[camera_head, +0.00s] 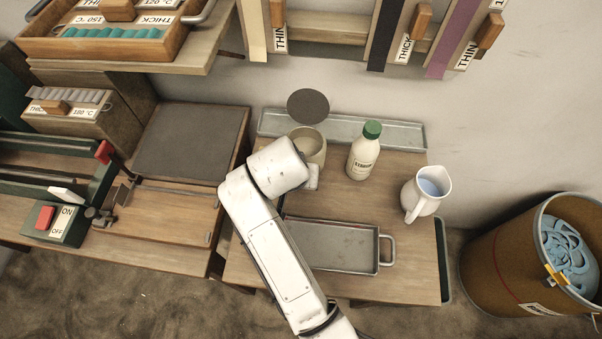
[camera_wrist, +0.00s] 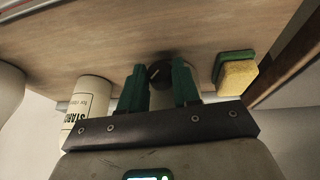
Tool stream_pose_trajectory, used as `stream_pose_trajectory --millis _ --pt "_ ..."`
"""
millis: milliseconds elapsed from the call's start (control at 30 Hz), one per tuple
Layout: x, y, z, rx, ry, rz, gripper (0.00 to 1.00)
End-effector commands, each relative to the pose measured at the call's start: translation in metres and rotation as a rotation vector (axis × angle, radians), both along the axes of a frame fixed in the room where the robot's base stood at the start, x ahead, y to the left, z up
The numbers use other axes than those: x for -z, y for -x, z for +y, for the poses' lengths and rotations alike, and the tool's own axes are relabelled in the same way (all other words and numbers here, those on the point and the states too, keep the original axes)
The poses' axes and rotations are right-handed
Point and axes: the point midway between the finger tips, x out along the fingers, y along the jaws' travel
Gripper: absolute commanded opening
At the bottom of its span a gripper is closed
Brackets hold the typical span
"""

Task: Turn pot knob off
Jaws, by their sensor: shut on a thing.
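The black round pot knob (camera_wrist: 160,74) with a light mark shows in the wrist view, between the two green fingers of my gripper (camera_wrist: 160,84). The gripper is shut on the knob. In the head view the beige pot (camera_head: 314,143) stands on the wooden table (camera_head: 400,271), with a dark round disc (camera_head: 308,106) beyond it. My white arm covers the front of the pot there, so the knob and fingertips are hidden in that view.
A white bottle with a green cap (camera_head: 363,152) and a white jug (camera_head: 425,192) stand to the right of the pot. A metal tray (camera_head: 333,246) lies in front. A yellow and green sponge (camera_wrist: 237,74) shows in the wrist view. A bin (camera_head: 520,262) stands at right.

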Motion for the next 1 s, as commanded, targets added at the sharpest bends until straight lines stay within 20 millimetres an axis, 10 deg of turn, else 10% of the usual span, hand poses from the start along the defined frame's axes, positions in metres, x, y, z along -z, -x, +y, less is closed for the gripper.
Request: stream_pose_trajectory --millis 1000 --pt "0.006 -0.001 0.012 0.002 0.692 0.022 0.01"
